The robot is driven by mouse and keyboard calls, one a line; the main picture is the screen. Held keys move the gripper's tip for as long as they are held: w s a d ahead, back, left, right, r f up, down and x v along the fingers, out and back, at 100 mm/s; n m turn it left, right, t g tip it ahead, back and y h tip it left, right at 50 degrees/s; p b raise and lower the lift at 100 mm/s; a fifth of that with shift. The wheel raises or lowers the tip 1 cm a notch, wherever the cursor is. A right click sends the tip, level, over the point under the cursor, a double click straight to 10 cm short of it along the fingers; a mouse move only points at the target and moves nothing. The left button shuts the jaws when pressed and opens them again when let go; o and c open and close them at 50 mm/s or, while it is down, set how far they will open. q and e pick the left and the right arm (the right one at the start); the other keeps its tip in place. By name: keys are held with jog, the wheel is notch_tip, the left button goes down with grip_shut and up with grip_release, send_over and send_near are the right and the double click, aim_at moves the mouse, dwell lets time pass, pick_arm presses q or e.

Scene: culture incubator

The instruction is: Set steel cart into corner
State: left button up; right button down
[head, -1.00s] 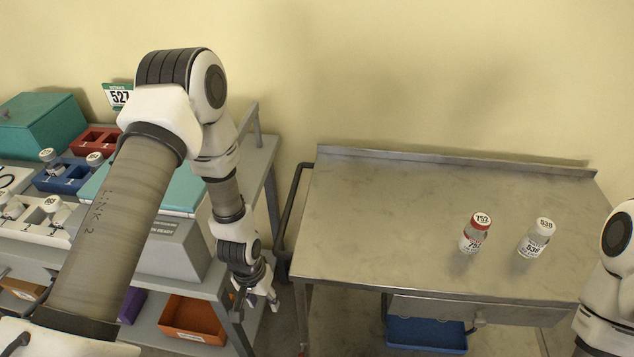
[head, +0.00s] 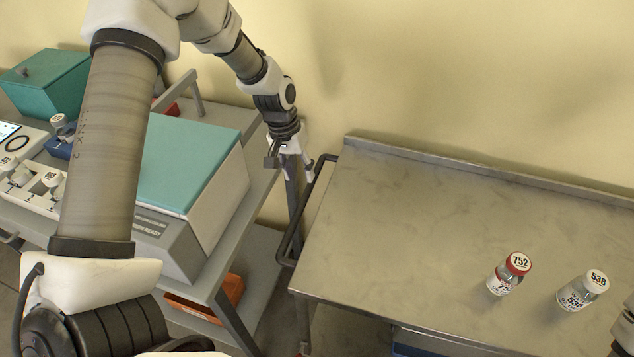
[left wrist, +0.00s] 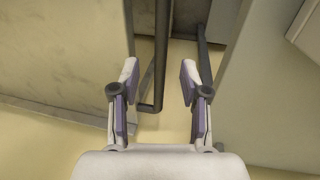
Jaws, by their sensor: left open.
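The steel cart (head: 420,215) has a bare grey metal top with a raised back lip along the cream wall. Its dark bar handle (head: 292,238) sticks out on its left side, in the gap beside the bench. My left gripper (head: 293,163) is open and empty near the far end of the handle. In the left wrist view the handle (left wrist: 160,65) shows between and beyond the open fingers of my left gripper (left wrist: 157,75), not gripped. Only a bit of my right arm shows at the right edge; its gripper is out of view.
Left of the cart, a grey bench (head: 262,190) carries a teal-lidded machine (head: 190,160) and a teal box (head: 45,82). An orange bin (head: 232,290) is below.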

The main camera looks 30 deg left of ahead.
aim_at(305, 195)
pick_arm(q)
jog(key=f, duration=0.2)
jog(key=s, duration=0.1)
jog(key=shift+d+f, duration=0.25)
jog(key=shift+f, duration=0.15)
jog(key=f, duration=0.3)
jog(key=w+d+f, duration=0.1)
jog(key=shift+f, duration=0.2)
jog(key=shift+s+a+r, duration=0.1)
jog(key=shift+s+r, duration=0.05)
jog(key=shift+s, duration=0.1)
grip_shut()
